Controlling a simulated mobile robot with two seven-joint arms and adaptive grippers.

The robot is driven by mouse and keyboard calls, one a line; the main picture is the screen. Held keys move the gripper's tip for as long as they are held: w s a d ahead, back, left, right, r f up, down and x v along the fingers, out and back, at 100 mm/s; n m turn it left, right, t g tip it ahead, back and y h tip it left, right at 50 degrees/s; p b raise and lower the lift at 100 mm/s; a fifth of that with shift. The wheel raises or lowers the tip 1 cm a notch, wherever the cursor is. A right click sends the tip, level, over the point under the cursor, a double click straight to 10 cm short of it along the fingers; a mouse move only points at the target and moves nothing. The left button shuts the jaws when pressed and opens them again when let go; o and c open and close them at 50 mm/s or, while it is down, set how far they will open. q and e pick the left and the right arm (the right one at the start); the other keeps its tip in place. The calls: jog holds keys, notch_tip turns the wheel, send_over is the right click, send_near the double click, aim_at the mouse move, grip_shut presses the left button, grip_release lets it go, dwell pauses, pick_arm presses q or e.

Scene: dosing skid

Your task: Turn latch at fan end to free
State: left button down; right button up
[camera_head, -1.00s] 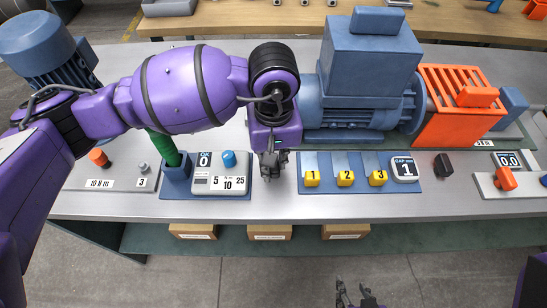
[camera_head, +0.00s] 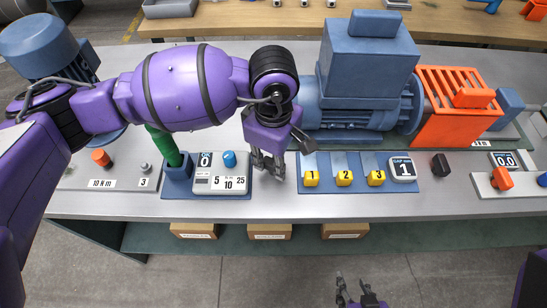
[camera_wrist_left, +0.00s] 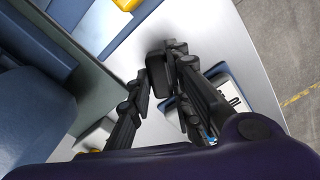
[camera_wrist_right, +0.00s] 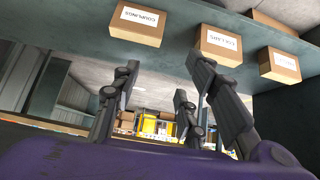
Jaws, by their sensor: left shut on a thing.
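The blue motor (camera_head: 350,100) stands on the bench with an orange slatted guard (camera_head: 455,103) at its right end. My left gripper (camera_head: 268,168) is at the motor's left end, near the front of the bench. In the left wrist view its fingers (camera_wrist_left: 165,88) are shut on a black latch (camera_wrist_left: 157,76), which the gripper mostly hides in the head view. A similar black latch (camera_head: 440,165) stands in front of the orange guard, apart from both grippers. My right gripper (camera_head: 357,296) is open and empty, low in front of the bench.
A blue panel with yellow numbered tabs (camera_head: 344,178) lies right of my left gripper. A panel with a blue knob (camera_head: 229,158) and a green-handled tool (camera_head: 163,147) are close on its left. Boxes (camera_head: 270,231) sit on a shelf below the bench.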

aim_at(273, 163)
pick_arm(q)
jog(key=n, duration=0.2)
jog(key=shift+r+n+p, duration=0.15)
jog(key=shift+n+p, duration=0.2)
jog(key=shift+n, duration=0.05)
jog(key=shift+n+p, duration=0.5)
jog(key=shift+n, duration=0.9)
pick_arm(e)
jog(key=shift+w+a+r, duration=0.1)
jog(key=shift+w+r, duration=0.2)
jog(key=shift+r, duration=0.2)
jog(key=shift+w+r, duration=0.25)
jog(key=shift+r, duration=0.25)
pick_arm(q)
jog(key=c, duration=1.6)
grip_release()
notch_tip(273, 163, up, 12)
jog(key=shift+f, duration=0.1)
jog(key=shift+s+f, duration=0.1)
jog(key=shift+f, duration=0.05)
pick_arm(e)
jog(key=shift+s, duration=0.15)
